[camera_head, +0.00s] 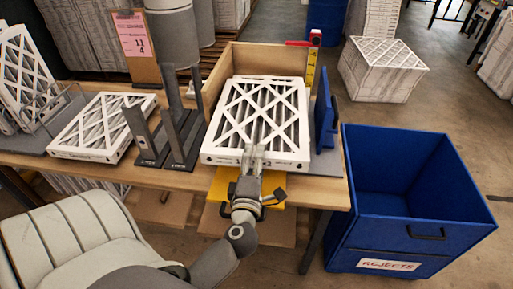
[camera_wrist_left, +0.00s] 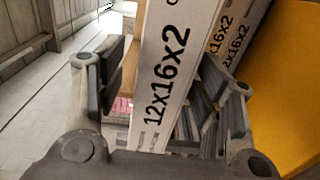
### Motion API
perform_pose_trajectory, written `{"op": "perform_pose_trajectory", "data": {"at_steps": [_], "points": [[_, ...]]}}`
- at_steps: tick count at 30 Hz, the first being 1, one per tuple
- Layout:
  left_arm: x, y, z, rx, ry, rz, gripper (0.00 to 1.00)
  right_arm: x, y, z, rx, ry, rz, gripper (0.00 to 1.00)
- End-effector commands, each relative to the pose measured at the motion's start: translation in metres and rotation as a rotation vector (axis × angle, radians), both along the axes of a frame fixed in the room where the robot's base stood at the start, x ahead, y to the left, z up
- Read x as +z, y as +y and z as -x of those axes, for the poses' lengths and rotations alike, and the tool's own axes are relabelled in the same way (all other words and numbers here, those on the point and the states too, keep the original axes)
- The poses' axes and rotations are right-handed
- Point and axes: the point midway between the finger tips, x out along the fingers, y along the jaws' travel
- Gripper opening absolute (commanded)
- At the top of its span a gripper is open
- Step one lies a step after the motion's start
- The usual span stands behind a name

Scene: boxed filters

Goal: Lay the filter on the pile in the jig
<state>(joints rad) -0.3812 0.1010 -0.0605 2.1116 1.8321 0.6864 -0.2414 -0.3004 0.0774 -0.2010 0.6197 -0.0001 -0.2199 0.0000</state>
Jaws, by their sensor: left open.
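A pile of white-framed filters with lattice faces lies in the jig; its top filter (camera_head: 262,108) shows in the head view. The jig has a wooden back wall (camera_head: 268,60), dark upright plates (camera_head: 180,140) on the left and a blue stop (camera_head: 325,112) on the right. My left gripper (camera_head: 252,158) is open at the pile's front edge. In the left wrist view, a filter's edge marked 12x16x2 (camera_wrist_left: 168,70) passes between the open fingers (camera_wrist_left: 163,85); I cannot tell whether they touch it. My right gripper is not in view.
Another filter (camera_head: 103,127) lies flat on the table to the left, beside filters standing in a wire rack (camera_head: 25,75). A sign stand (camera_head: 135,45) is behind. A blue REJECTS bin (camera_head: 412,235) stands right of the table. A yellow plate (camera_head: 222,185) is at the jig's front.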

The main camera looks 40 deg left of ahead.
Motion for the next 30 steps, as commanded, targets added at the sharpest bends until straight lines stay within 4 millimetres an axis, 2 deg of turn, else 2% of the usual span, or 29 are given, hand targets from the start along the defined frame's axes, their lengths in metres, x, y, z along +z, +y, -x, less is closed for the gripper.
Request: {"op": "perform_pose_trajectory", "data": {"at_steps": [4,10,30], "points": [[-0.003,-0.015,0.025,0.001,0.003,0.002,0.61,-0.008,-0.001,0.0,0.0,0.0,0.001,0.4],[-0.002,-0.027,0.043,0.001,0.001,0.001,0.61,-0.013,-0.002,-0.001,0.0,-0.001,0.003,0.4],[0.0,-0.03,0.048,0.001,0.0,-0.001,0.61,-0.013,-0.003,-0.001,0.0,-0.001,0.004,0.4]]}}
